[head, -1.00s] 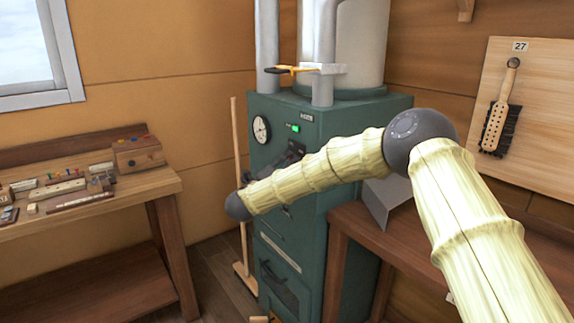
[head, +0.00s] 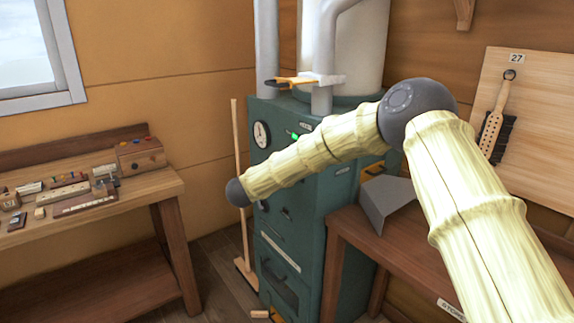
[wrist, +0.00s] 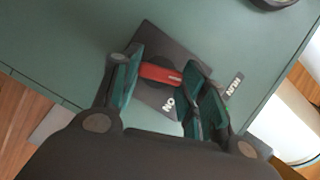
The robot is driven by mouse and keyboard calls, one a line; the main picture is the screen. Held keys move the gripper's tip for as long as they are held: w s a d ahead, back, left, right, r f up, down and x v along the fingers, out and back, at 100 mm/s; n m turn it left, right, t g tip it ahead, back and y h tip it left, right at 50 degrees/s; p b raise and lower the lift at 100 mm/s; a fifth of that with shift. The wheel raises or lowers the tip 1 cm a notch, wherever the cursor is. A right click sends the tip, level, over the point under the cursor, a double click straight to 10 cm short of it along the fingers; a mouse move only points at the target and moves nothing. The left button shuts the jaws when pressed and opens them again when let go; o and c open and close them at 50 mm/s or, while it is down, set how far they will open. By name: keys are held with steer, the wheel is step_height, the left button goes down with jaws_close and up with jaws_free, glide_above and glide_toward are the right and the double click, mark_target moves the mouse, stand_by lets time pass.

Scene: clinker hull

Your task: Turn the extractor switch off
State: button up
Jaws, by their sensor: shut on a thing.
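The extractor is a tall green cabinet (head: 310,230) in the middle of the head view. Its switch has a red lever (wrist: 160,73) on a dark plate (wrist: 150,38), seen in the wrist view. The word ON shows upside down on the plate near my right finger, and a RUN label (wrist: 234,86) is beside it. My gripper (wrist: 161,75) is shut on the red lever, one finger at each end of its visible part. In the head view my arm hides the gripper and the switch. A green lamp (head: 295,136) is lit on the cabinet front.
A wooden bench (head: 150,190) with small tools stands at the left. A broom (head: 240,200) leans beside the cabinet. A table (head: 400,245) with a grey angled piece (head: 385,203) is at the right. A brush (head: 497,118) hangs on a board.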

steer(key=shift+n+p, duration=0.4)
steer(key=shift+g, duration=0.4)
steer(key=o, duration=1)
steer(key=shift+s+a, duration=0.1)
steer(key=shift+a, duration=0.05)
steer(key=v, duration=1.1)
steer(key=shift+s+a, duration=0.1)
steer(key=shift+s, duration=0.3)
